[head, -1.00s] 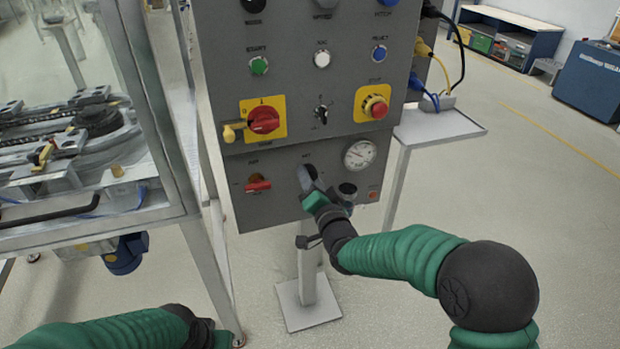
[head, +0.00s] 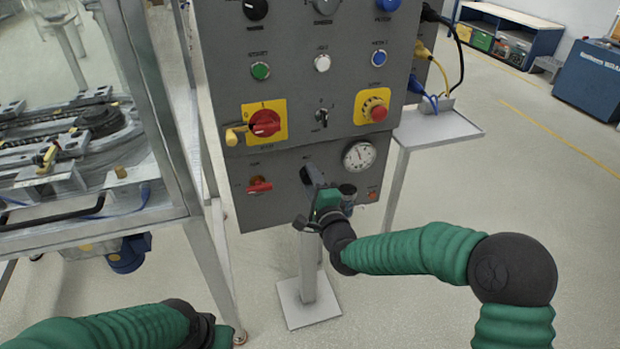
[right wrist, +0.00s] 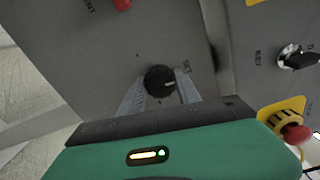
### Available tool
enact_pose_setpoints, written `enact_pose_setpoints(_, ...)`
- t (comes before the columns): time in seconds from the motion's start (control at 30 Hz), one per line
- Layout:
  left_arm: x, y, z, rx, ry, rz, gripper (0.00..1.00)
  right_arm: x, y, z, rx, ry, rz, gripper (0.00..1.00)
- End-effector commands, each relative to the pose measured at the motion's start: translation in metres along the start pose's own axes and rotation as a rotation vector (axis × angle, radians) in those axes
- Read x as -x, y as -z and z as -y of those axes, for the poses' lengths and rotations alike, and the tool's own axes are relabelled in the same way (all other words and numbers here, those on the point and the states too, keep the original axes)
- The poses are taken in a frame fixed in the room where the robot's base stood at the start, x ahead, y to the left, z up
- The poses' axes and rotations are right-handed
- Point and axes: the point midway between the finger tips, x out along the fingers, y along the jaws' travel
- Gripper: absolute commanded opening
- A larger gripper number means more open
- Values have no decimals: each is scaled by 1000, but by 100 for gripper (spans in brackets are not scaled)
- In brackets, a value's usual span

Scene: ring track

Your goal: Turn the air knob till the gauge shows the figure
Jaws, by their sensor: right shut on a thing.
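The black round air knob (right wrist: 160,80) with a pale pointer mark shows in the right wrist view. The two fingers of my right gripper (right wrist: 161,90) are on either side of it. In the head view my right gripper (head: 313,174) is shut on this knob at the lower panel, covering most of it. The white round gauge (head: 359,156) is just right of the gripper; its figures are too small to read. My left arm (head: 150,330) lies at the bottom left, its jaws hidden from sight.
The grey control panel (head: 300,60) carries a red rotary switch (head: 265,123), a red emergency button (head: 377,111) and a red lever (head: 259,186). A dark round fitting (head: 348,190) sits close right of my gripper. A framed machine (head: 190,240) stands left.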

Motion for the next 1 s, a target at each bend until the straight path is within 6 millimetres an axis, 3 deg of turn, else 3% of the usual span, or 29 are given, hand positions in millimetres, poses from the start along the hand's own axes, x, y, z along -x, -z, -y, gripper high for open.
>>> enact_pose_setpoints(0.4, 4, 1, 0, 0, 0, 0, 36, 0, 4, -2, -168, -2, -9, 0)
enact_pose_setpoints(0.9, 4, 1, 0, 0, 0, 0, 36, 0, 5, -4, -184, -6, -10, 0)
enact_pose_setpoints(0.93, 4, 1, 0, 0, 0, 0, 36, 0, 5, -4, -184, -6, -9, 43)
enact_pose_setpoints(1.0, 4, 1, 0, 0, 0, 0, 36, 0, 4, -4, -183, -5, -8, 52)
